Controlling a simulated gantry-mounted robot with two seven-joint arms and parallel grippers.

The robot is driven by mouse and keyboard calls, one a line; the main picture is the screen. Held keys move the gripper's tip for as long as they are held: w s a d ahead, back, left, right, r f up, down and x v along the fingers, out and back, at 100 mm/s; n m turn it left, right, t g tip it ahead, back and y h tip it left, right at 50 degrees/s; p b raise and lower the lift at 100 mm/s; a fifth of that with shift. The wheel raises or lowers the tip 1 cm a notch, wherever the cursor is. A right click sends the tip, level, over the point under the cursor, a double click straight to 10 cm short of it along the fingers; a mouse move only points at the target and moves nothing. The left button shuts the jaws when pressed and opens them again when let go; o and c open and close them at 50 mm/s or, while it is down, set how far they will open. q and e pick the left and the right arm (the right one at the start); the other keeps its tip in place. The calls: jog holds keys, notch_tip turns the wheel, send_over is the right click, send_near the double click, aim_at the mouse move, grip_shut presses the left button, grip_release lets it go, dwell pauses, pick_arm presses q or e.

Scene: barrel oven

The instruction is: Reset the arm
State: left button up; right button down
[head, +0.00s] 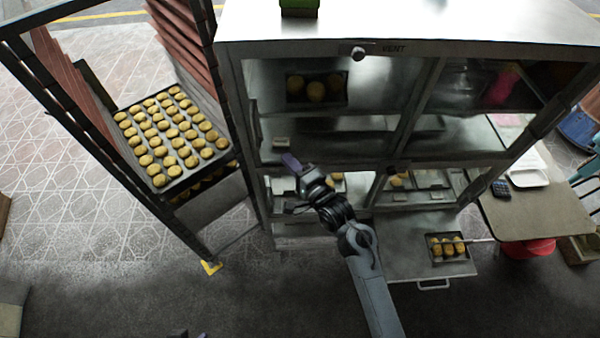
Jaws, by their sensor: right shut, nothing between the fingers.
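My right arm reaches up from the bottom of the head view. The oven's lower right door (405,262) is folded down flat. A small dark tray (434,260) of buns rests on it.
A tall rack (233,180) with a big tray of buns (170,135) stands left of the oven. A side table (530,212) with a calculator (501,189) and a red stool (530,248) are at the right. The floor in front is clear at the lower left.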

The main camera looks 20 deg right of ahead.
jog(key=s+d+f+n+g+h+p, duration=0.1)
jog(key=s+d+f+g+p, duration=0.2)
jog(key=s, duration=0.6)
jog(key=s+d+f+n+g+h, duration=0.15)
jog(key=s+f, duration=0.25)
jog(key=s, duration=0.6)
jog(key=s+d+r+n+g+h, duration=0.1)
jog(key=s+d+n+g, duration=0.15)
jog(key=s+n, duration=0.2)
jog(key=s+d+n+g+h+p, duration=0.1)
jog(key=s+d+n+g, duration=0.1)
jog(key=s+n+g, duration=0.3)
jog(key=s+d+r+n+g+h, duration=0.1)
jog(key=s+d+n+h, duration=0.15)
jog(key=s, duration=0.35)
notch_tip(320, 180, down, 75)
jog(key=n+b, duration=0.1)
jog(key=b, duration=7.4)
jog(key=shift+s+a+f+y, duration=0.15)
jog(key=shift+s+y, duration=0.05)
jog(key=shift+y, duration=0.2)
